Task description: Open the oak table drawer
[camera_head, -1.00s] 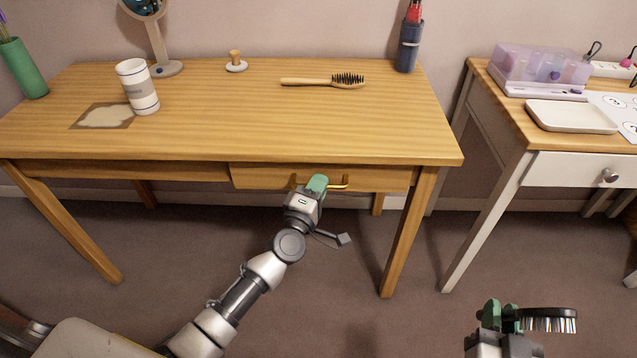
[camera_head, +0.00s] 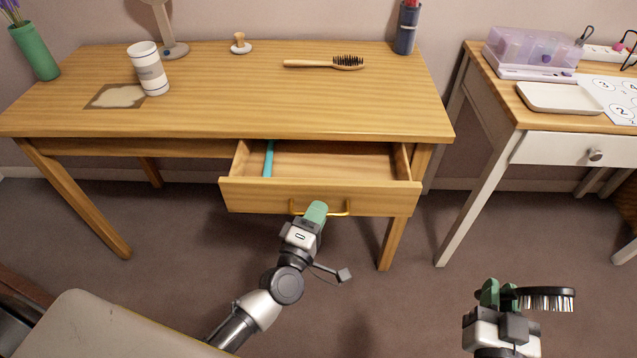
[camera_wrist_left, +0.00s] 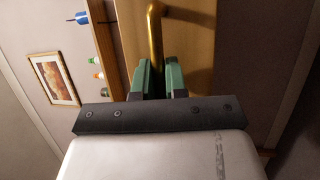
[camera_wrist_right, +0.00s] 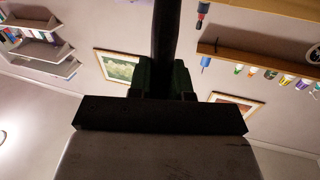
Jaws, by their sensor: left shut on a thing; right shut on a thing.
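The oak table (camera_head: 230,115) stands ahead of me. Its drawer (camera_head: 370,196) is pulled out well past the table's front edge, and a teal strip-like item (camera_head: 268,160) lies inside at the left. My left gripper (camera_head: 314,214) is shut on the brass drawer handle (camera_head: 338,211); the handle also shows between its green fingers in the left wrist view (camera_wrist_left: 155,40). My right gripper (camera_head: 503,297) is shut on a black-backed brush (camera_head: 548,298) and holds it in the air at the lower right, apart from both tables. In the right wrist view the brush's dark handle (camera_wrist_right: 165,35) hides part of the background.
On the oak table are a white cup (camera_head: 149,70), a stained mat (camera_head: 115,97), a wooden hairbrush (camera_head: 325,63), a small knobbed object (camera_head: 240,45) and a dark blue holder (camera_head: 406,30). A white-fronted table (camera_head: 550,148) stands at the right.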

